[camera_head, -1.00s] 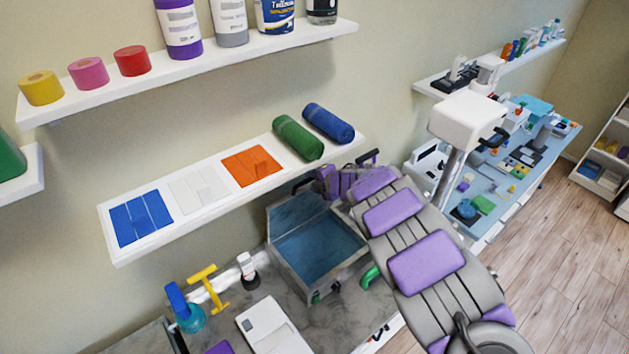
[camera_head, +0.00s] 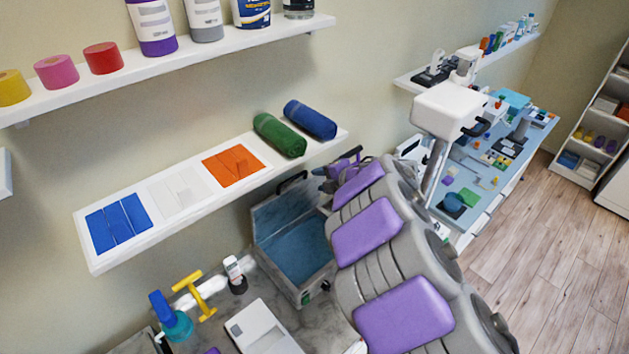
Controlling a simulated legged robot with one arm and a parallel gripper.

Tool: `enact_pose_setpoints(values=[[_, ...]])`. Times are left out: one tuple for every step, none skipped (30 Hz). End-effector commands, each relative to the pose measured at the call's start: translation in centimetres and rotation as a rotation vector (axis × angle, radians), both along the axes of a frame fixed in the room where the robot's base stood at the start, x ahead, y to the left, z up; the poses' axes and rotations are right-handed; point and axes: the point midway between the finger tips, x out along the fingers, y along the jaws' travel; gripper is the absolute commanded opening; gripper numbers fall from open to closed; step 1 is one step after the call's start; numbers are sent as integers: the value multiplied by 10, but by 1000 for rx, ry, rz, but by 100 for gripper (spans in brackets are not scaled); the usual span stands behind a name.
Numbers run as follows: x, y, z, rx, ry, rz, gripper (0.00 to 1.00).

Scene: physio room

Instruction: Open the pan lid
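I cannot make out a pan or a pan lid for certain in this view. An open grey case (camera_head: 297,294) with a blue inside stands on the counter, its lid (camera_head: 288,203) raised toward the wall. My arm, grey with purple pads, reaches up from the lower right and hides the case's right side. My gripper (camera_head: 350,160) is at the arm's far end, small and partly covered by the arm, just right of the raised lid. Whether its fingers are open or shut does not show.
A white shelf (camera_head: 80,226) with folded bands and rolled towels hangs above the counter. A blue-topped table (camera_head: 490,195) is at right; wooden floor is clear.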

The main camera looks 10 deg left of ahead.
Motion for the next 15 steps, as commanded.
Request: enact_pose_setpoints(values=[[-3, -6, 5, -1, -3, -1, 40], [-5, -9, 7, -2, -3, -2, 40], [-8, -12, 10, -3, -3, -4, 40], [-10, -15, 12, -3, -3, -4, 40], [-11, -18, 13, -3, -2, -5, 40], [-14, -20, 15, -2, -1, -5, 40], [-15, -22, 17, -1, 0, -3, 40], [-16, -23, 18, -1, 1, -4, 40], [-18, -25, 20, 0, 0, -3, 40], [-19, -26, 21, 0, 0, -3, 40], [-19, -27, 22, 0, 0, -3, 40], [-20, -28, 23, 0, 0, -3, 40], [-20, -29, 24, 0, 0, -2, 40], [-21, -29, 24, 0, 0, -2, 40], [-21, -29, 24, 0, 0, -2, 40]])
